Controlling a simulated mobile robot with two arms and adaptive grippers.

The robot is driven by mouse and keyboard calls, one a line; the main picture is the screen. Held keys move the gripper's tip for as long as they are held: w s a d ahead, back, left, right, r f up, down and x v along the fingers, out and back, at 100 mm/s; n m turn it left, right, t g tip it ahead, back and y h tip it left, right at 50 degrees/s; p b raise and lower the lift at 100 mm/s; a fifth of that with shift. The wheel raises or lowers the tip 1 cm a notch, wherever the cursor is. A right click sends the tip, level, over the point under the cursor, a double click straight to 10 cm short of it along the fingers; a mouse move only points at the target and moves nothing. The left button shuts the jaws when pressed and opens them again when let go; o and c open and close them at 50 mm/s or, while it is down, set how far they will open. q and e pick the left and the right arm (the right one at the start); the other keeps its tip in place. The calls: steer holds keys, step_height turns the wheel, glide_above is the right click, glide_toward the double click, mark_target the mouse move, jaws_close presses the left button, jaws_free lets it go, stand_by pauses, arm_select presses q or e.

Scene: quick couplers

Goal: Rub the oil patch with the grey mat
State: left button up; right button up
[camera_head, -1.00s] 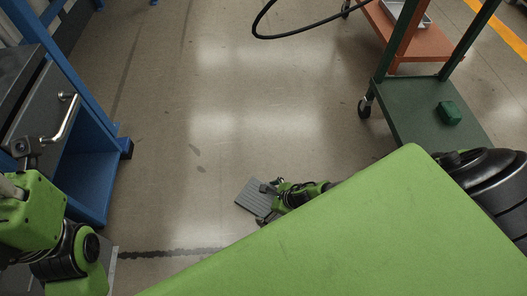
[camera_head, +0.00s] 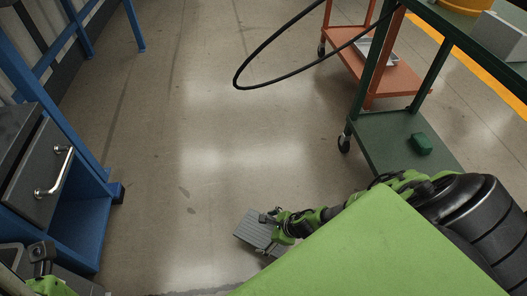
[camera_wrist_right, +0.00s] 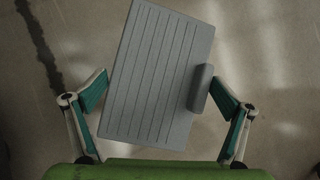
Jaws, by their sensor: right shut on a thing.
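The grey mat (camera_head: 254,228) is a ribbed, flat rectangle low over the floor near the bottom centre of the head view. I cannot tell whether it touches the floor. In the right wrist view the mat (camera_wrist_right: 150,75) has a raised block (camera_wrist_right: 201,89) at its right side. My right gripper (camera_head: 275,222) is shut on the mat, with its fingers at either side of it in the wrist view. A dark streak (camera_wrist_right: 40,45) lies on the floor left of the mat. Small dark spots (camera_head: 184,192) also mark the floor. I cannot tell which mark is the oil patch.
A blue-framed cabinet (camera_head: 75,225) with a drawer handle (camera_head: 55,172) stands at left. A green cart (camera_head: 385,140) carrying a green block (camera_head: 420,144) stands at right, with an orange cart (camera_head: 390,80) behind it. A black cable (camera_head: 237,75) hangs in a loop. The middle floor is clear.

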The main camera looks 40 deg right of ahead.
steer(key=shift+r+p, duration=0.7)
steer(key=shift+r, duration=0.4)
